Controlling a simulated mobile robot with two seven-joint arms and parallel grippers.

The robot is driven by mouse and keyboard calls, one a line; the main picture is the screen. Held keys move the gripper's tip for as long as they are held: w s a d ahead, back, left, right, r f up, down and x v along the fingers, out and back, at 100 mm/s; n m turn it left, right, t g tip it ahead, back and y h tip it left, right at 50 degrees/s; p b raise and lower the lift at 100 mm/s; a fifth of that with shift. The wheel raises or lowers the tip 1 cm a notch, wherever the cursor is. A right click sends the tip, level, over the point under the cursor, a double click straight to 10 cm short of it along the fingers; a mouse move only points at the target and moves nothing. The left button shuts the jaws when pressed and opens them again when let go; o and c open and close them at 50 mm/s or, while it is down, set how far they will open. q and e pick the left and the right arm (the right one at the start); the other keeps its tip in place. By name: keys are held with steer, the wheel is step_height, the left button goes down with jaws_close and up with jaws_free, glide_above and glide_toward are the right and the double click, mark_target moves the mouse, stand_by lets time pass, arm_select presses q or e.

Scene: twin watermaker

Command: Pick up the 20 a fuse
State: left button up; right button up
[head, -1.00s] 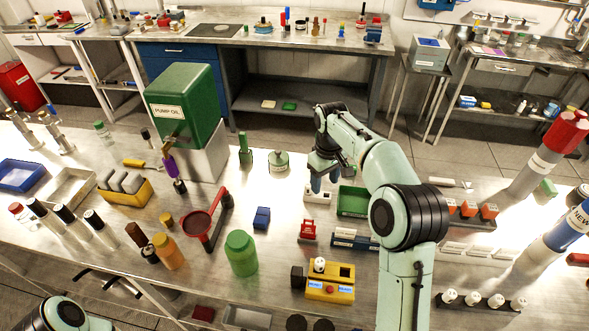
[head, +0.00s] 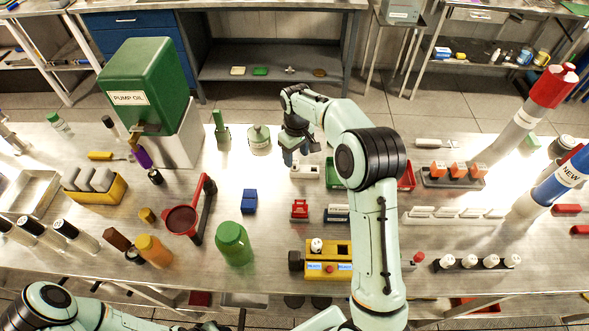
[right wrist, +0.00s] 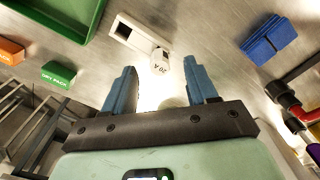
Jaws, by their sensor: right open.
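The 20 A fuse (right wrist: 160,62) is a small white cylinder marked "20 A" in the right wrist view. It sits at the end of a white holder (right wrist: 127,33), which has a dark square opening at its other end. The holder also shows in the head view (head: 304,169), where my gripper partly hides the fuse. My right gripper (right wrist: 162,82) is open, its two blue fingers on either side of the fuse's near end, with nothing gripped. In the head view my right gripper (head: 301,152) is just behind the holder. My left gripper is not clearly seen.
A green tray (right wrist: 60,25) and a green dry pack (right wrist: 58,74) lie left in the wrist view. A blue block (right wrist: 268,38) lies right.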

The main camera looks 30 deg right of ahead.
mark_target(296, 162)
steer(key=f, duration=0.5)
steer(key=shift+w, duration=0.2)
jaws_close()
steer(key=shift+r, duration=0.1)
